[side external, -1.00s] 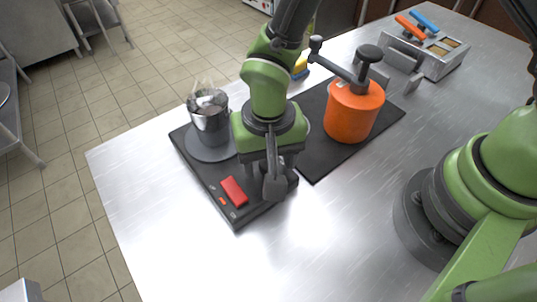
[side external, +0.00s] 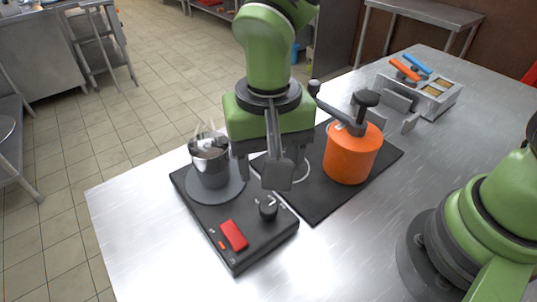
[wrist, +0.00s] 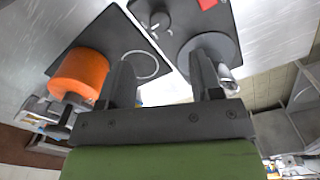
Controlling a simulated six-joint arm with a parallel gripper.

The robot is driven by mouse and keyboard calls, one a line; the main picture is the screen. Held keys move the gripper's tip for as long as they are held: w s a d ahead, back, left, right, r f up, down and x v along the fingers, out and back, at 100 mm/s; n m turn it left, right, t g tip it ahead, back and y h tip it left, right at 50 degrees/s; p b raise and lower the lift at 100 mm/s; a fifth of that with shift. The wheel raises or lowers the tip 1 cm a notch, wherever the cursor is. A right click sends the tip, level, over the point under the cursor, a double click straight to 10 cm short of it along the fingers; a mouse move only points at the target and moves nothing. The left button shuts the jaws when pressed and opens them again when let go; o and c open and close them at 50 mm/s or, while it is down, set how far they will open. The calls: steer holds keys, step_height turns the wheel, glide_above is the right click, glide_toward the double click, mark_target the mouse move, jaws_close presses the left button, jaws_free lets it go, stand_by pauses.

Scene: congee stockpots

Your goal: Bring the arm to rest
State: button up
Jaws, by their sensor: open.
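My gripper (side external: 262,172) hangs in the air above the far side of a black hot plate unit (side external: 232,250), its fingers apart with nothing between them. It also shows open in the wrist view (wrist: 160,82). The black knob (side external: 268,207) on the unit is clear of the fingers. A red rocker switch (side external: 233,235) lies beside it. A steel pot (side external: 211,162) stands upright on the unit's round grey plate (side external: 228,190). My arm rises from the gripper out of the top of the picture.
An orange pot (side external: 350,155) with a crank on its lid stands on a black mat (side external: 315,207), right of my gripper. A metal rack (side external: 435,100) with orange- and blue-handled tools is at the back right. The table's front (side external: 330,265) is bare.

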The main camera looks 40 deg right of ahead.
steer(key=shift+r, duration=0.1)
steer(key=s+d+r+t+y, duration=0.1)
steer(key=s+d+r+t, duration=0.1)
steer(key=d+r, duration=0.45)
steer(key=s+d+r+t+y, duration=0.1)
steer(key=s+d+r+t, duration=0.15)
steer(key=d+r, duration=0.45)
steer(key=s+d+r+t, duration=0.2)
steer(key=s, duration=0.4)
steer(key=shift+d+r+n+t, duration=0.15)
steer(key=shift+r+n+t, duration=0.15)
steer(key=shift+t, duration=0.05)
